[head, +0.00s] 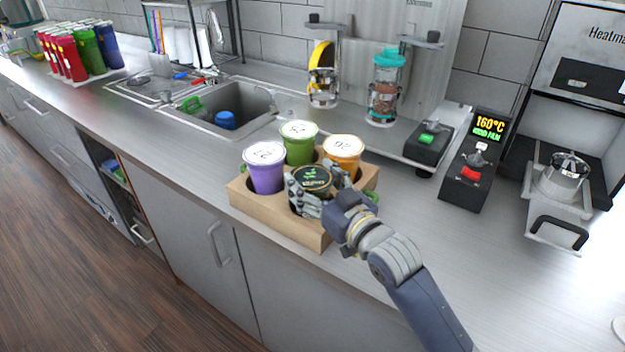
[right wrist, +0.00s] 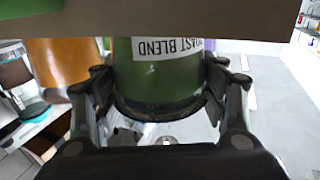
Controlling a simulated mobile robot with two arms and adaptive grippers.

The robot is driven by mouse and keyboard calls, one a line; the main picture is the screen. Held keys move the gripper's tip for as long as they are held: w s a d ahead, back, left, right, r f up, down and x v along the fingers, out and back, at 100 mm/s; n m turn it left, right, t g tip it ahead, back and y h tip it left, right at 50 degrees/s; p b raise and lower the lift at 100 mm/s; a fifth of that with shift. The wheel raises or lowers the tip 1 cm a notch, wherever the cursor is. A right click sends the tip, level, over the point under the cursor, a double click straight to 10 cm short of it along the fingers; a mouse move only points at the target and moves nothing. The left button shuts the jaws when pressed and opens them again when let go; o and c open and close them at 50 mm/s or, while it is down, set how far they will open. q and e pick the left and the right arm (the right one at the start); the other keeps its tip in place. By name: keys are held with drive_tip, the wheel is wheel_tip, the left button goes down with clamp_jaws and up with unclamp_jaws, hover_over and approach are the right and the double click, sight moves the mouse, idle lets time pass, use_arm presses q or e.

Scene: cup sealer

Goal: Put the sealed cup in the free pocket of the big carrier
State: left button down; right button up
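The big carrier (head: 277,220) is a brown block near the counter's front edge. It holds a purple cup (head: 265,178), a green cup (head: 299,147) and an orange cup (head: 343,151), all with pale lids. The sealed cup (head: 315,177), with a black lid, is at the front pocket, its lid a little lower in the picture than the others. My right gripper (head: 318,190) has its fingers on both sides of this cup. In the right wrist view the cup's green labelled body (right wrist: 158,72) is between the fingers and runs behind the carrier's edge (right wrist: 160,20). Whether it rests on the pocket floor is hidden.
Behind the carrier are a sink (head: 225,110) and two dispensers, one teal-topped (head: 384,88). A sealing machine with a display (head: 488,128) and a metal pitcher (head: 565,177) stand on the right.

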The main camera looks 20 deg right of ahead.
drive_tip(key=o, duration=0.3)
drive_tip(key=shift+r, duration=0.2)
drive_tip(key=shift+s+d+f, duration=0.1)
drive_tip(key=shift+s+f, duration=0.05)
drive_tip(key=shift+s, duration=0.15)
drive_tip(key=b+v, duration=0.2)
drive_tip(key=v, duration=0.9)
drive_tip(key=shift+s, duration=0.2)
